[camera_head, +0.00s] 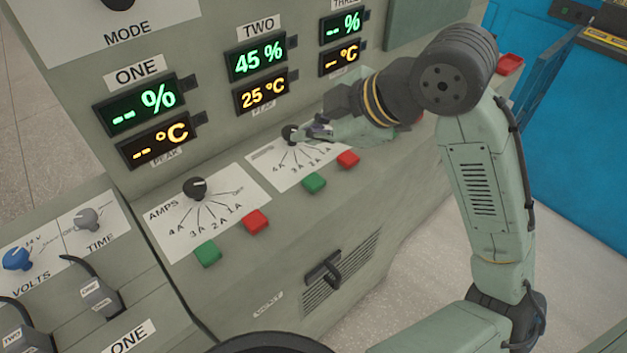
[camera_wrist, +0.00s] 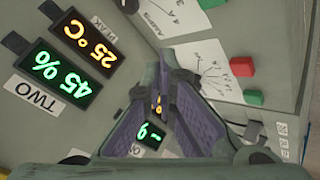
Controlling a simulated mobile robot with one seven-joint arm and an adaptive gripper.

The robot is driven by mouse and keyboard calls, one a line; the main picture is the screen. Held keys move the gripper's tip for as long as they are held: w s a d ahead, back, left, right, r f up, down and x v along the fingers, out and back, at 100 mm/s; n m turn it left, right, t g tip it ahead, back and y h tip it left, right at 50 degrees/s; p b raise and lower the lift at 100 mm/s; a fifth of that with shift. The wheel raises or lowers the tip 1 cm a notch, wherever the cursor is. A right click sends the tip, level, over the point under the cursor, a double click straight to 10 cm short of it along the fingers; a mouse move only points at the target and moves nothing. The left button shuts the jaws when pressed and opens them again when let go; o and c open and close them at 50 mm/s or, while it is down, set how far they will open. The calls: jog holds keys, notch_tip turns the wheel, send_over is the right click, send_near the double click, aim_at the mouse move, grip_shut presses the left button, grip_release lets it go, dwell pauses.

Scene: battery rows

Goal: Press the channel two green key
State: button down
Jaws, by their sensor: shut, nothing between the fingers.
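The channel two green key (camera_head: 314,182) sits at the lower edge of the second amps card (camera_head: 285,162), left of its red key (camera_head: 347,158). My gripper (camera_head: 303,133) is shut and empty, up the slope from the green key near the channel two knob (camera_head: 290,131); I cannot tell whether it touches the knob. The green key is uncovered and apart from the fingers.
Channel one's green key (camera_head: 208,253) and red key (camera_head: 256,221) lie to the left. The channel two displays (camera_head: 260,75) read 45 % and 25 °C. A dark handle (camera_head: 324,269) and a vent are on the lower front face. The space above the keys is clear.

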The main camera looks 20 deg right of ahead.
aim_at(312, 183)
notch_tip(312, 183, down, 7)
jog(key=b, duration=0.5)
jog(key=shift+f, duration=0.15)
dwell(1.0)
jog(key=shift+f+b, duration=0.4)
jog(key=shift+b, duration=0.15)
jog(key=shift+f+b, duration=0.4)
jog(key=shift+f, duration=0.05)
dwell(0.4)
jog(key=shift+r+p, duration=0.65)
jog(key=shift+r, duration=0.2)
notch_tip(312, 183, up, 5)
jog(key=p, duration=0.4)
jog(key=shift+r, duration=0.1)
